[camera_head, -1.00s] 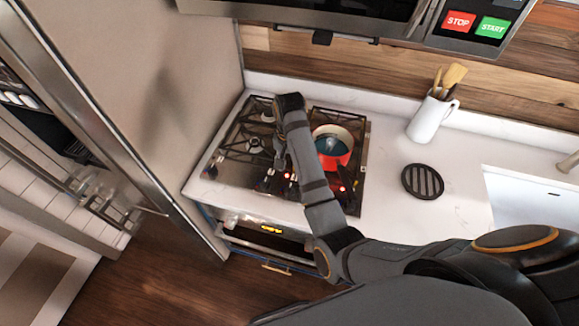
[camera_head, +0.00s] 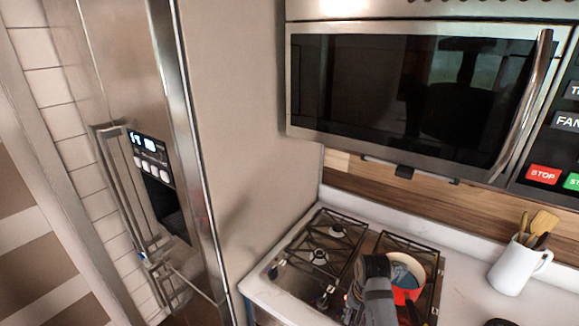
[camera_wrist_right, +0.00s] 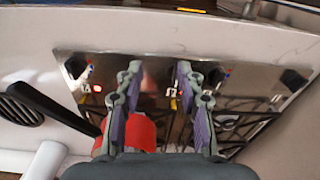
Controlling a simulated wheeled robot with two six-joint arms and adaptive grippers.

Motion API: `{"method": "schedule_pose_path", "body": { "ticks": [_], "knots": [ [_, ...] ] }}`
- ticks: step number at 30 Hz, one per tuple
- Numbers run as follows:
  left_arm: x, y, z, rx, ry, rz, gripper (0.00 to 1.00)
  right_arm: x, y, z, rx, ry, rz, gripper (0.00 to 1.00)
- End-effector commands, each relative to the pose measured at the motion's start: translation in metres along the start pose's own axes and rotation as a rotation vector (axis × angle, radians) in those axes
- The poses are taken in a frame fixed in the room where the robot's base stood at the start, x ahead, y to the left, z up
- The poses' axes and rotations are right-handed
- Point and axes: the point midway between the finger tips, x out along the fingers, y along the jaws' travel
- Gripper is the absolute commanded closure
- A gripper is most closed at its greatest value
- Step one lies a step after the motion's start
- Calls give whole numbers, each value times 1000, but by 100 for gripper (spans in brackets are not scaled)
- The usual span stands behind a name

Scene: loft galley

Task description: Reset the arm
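My right gripper (camera_wrist_right: 158,68) is open and empty in the right wrist view, its two fingers apart above the stove's front control panel. My dark right arm (camera_head: 374,292) shows at the bottom of the head view, over the stove (camera_head: 300,262) and in front of a red pot (camera_head: 408,295). The pot also shows in the right wrist view (camera_wrist_right: 141,133), partly behind the gripper. My right gripper's fingers cannot be made out in the head view. My left arm and gripper are not in view.
A microwave (camera_head: 410,90) hangs above the stove. A tall steel fridge (camera_head: 235,120) stands left of it. A white pitcher with wooden utensils (camera_head: 517,270) stands on the counter (camera_head: 465,265) to the right.

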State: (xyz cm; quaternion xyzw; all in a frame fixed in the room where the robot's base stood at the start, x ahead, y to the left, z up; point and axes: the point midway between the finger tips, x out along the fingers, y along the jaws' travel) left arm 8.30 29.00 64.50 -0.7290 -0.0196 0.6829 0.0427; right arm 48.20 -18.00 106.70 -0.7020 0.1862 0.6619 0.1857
Motion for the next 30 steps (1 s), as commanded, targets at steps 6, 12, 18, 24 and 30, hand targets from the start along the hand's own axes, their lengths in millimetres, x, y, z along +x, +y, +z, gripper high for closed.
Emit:
{"method": "schedule_pose_path", "body": {
  "ticks": [6, 12, 18, 24, 30],
  "knots": [
    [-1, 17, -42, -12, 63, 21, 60, 18, 44, 22, -102, 62, -1, 62],
    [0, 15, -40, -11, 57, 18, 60, 21, 83, 47, -234, 131, 3, 62],
    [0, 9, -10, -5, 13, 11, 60, 13, 112, 74, -383, 197, 7, 62],
    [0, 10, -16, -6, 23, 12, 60, -3, 131, 100, -531, 251, 4, 62],
    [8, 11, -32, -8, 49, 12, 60, 15, 136, 110, -613, 269, 2, 62]
  ]
}}
